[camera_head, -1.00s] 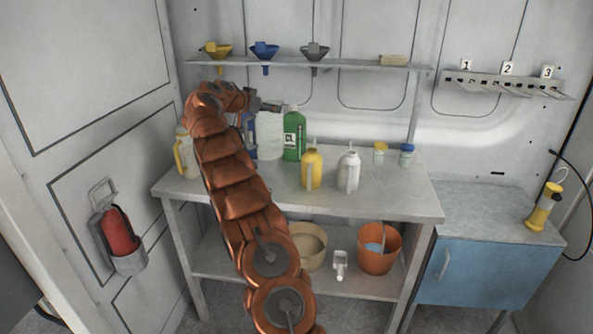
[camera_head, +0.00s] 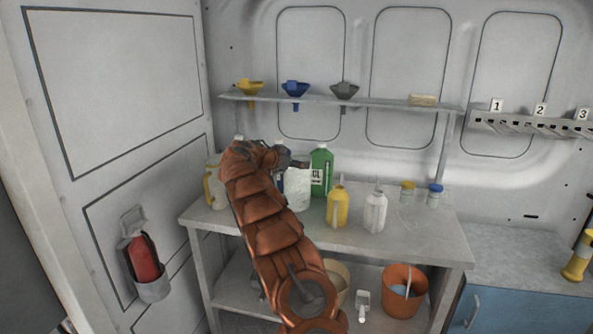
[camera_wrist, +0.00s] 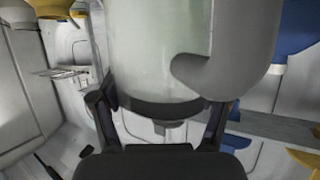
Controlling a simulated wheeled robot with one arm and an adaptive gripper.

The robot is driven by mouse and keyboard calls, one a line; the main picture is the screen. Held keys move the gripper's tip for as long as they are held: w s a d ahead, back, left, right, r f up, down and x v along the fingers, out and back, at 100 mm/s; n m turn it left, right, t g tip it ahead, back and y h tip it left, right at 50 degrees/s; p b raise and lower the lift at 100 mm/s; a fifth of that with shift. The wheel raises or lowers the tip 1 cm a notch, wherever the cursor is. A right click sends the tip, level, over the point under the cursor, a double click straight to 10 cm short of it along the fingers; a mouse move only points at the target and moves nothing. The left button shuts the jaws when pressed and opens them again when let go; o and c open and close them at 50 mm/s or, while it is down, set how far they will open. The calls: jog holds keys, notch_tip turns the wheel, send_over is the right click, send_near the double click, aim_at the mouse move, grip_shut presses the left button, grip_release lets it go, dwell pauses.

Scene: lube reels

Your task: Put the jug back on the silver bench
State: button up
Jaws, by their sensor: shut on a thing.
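A pale translucent jug (camera_head: 298,190) is held in my gripper (camera_head: 288,163), in front and to the left of a green bottle (camera_head: 321,172). In the wrist view the jug (camera_wrist: 150,50) fills the upper middle, with its curved handle at the right and a dark band low on its body. The fingers (camera_wrist: 161,112) are shut on it from both sides. The silver bench (camera_head: 420,235) is below and behind the jug. I cannot tell whether the jug's base touches the bench top.
A yellow jug (camera_head: 337,206) and a white jug (camera_head: 375,211) stand on the bench to the right. Funnels (camera_head: 295,90) hang from the shelf. The bench's right front is clear.

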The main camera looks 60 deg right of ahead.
aim_at(296, 170)
notch_tip(296, 170, down, 3)
jog(key=shift+r+p, duration=0.1)
jog(key=shift+p, duration=0.35)
jog(key=shift+f+b, duration=0.3)
jog(key=shift+b, duration=0.05)
jog(key=o, duration=1.8)
jog(key=shift+r, duration=0.1)
